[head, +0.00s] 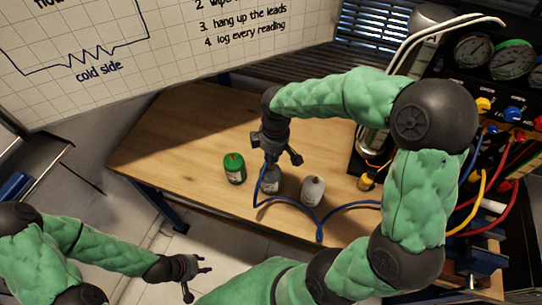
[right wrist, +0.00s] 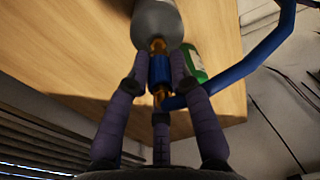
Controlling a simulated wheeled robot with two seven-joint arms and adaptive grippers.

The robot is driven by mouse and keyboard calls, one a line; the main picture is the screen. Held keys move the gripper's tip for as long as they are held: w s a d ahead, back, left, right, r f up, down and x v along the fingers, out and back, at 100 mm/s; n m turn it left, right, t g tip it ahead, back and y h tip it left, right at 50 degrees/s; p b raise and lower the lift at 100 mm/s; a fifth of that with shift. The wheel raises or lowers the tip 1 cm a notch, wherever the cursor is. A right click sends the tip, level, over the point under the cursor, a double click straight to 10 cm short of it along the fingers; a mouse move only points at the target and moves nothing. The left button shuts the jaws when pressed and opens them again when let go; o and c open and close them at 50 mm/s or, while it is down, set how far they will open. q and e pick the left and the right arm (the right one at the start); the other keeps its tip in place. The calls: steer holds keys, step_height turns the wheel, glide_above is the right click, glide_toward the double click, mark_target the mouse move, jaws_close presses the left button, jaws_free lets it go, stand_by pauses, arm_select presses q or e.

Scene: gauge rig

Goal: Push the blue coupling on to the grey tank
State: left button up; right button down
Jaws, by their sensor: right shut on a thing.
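The grey tank (head: 271,183) stands upright on the wooden table, directly under my right gripper (head: 271,158). In the right wrist view the tank (right wrist: 156,20) is at the top, with brass at its neck. The blue coupling (right wrist: 160,70) is between the fingers of my right gripper (right wrist: 158,78), which is shut on it. The coupling is in line with the brass neck and close against it; I cannot tell how far it is seated. In the head view the fingers mostly hide the coupling. My left gripper (head: 196,279) is open and empty, off the table's front edge.
A green tank (head: 234,169) stands left of the grey one and a white tank (head: 313,191) right of it. A blue hose (head: 320,228) loops along the table front. The gauge panel (head: 490,65) with coloured leads is at right. The table's left side is clear.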

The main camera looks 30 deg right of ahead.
steer(key=shift+f+b, duration=0.6)
steer(key=shift+f, duration=0.55)
stand_by(0.4)
steer(key=c, duration=0.7)
jaws_free()
steer(key=shift+r, duration=0.1)
